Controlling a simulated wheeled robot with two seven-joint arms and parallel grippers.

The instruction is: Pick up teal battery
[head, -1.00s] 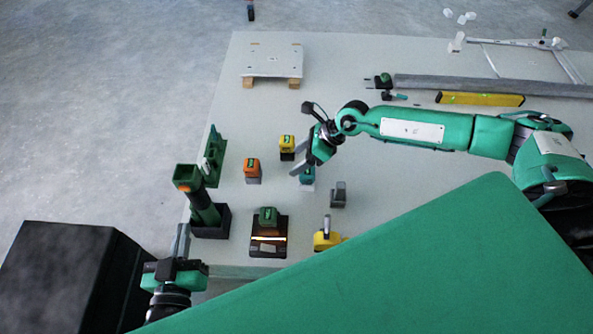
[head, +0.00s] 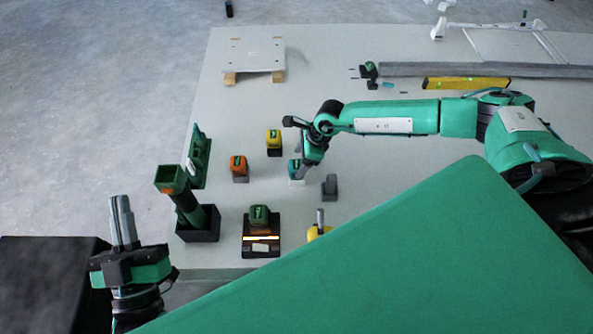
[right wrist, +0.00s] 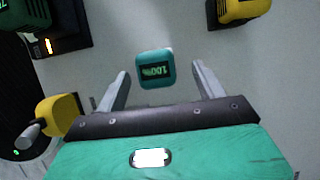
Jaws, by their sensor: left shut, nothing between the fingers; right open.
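The teal battery (head: 295,169) stands on a small white base on the table in the head view, partly hidden by my right gripper (head: 302,170). In the right wrist view the teal battery (right wrist: 156,69) shows a lit display reading 100%. It lies between and just beyond the two open fingertips of my right gripper (right wrist: 159,80), with a gap on each side. My left gripper (head: 121,222) is shut and empty, at the lower left, off the table's edge.
An orange battery (head: 239,168) and a yellow battery (head: 274,143) stand left of the teal one. A green battery (head: 259,216) sits on a black charger (head: 261,245). A grey object (head: 330,187) stands close right. A green tube (head: 187,205) stands in a black holder.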

